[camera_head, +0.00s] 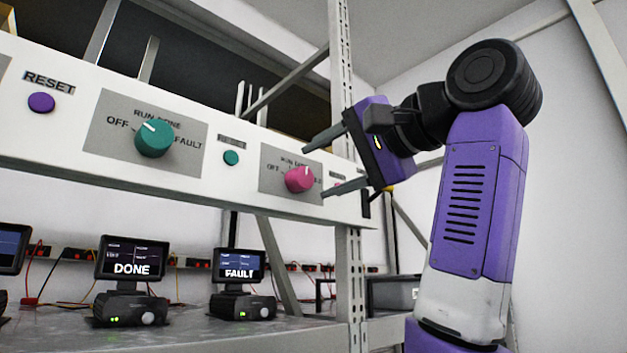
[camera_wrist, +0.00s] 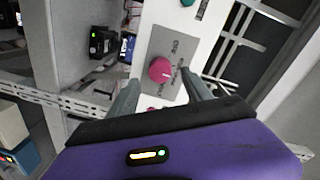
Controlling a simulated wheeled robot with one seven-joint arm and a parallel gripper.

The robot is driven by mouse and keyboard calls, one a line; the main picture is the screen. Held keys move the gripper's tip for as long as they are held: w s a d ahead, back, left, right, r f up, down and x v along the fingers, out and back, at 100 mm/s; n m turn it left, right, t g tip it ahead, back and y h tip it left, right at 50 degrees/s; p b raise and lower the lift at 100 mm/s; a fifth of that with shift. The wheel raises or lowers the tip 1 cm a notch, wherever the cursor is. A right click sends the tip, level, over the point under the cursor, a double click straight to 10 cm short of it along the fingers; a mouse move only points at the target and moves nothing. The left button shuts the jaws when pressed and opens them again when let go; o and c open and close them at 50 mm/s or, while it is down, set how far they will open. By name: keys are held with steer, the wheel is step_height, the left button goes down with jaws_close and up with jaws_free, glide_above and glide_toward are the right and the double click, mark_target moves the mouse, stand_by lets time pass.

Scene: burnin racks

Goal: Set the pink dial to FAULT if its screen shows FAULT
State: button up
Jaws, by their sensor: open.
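The pink dial (camera_head: 299,179) is on a grey plate on the white panel, at the panel's right part in the head view. Its white mark points up and slightly right. The dial also shows in the wrist view (camera_wrist: 160,70), just beyond my fingertips. The screen (camera_head: 238,266) below the pink dial reads FAULT. My gripper (camera_head: 314,168) is open, its two fingers pointing at the dial from the right. In the head view the fingers reach close to the dial, one above and one below; I cannot tell whether they touch it. Part of the plate's lettering is hidden.
A teal dial (camera_head: 154,138) sits left on the same panel (camera_head: 60,140), above a screen (camera_head: 132,258) reading DONE. A purple button (camera_head: 41,103) and a teal button (camera_head: 231,158) are on the panel. A metal rack post (camera_head: 341,60) stands behind my gripper.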

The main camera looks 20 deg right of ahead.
steer(key=shift+b+v, duration=0.6)
steer(key=shift+v, duration=1.45)
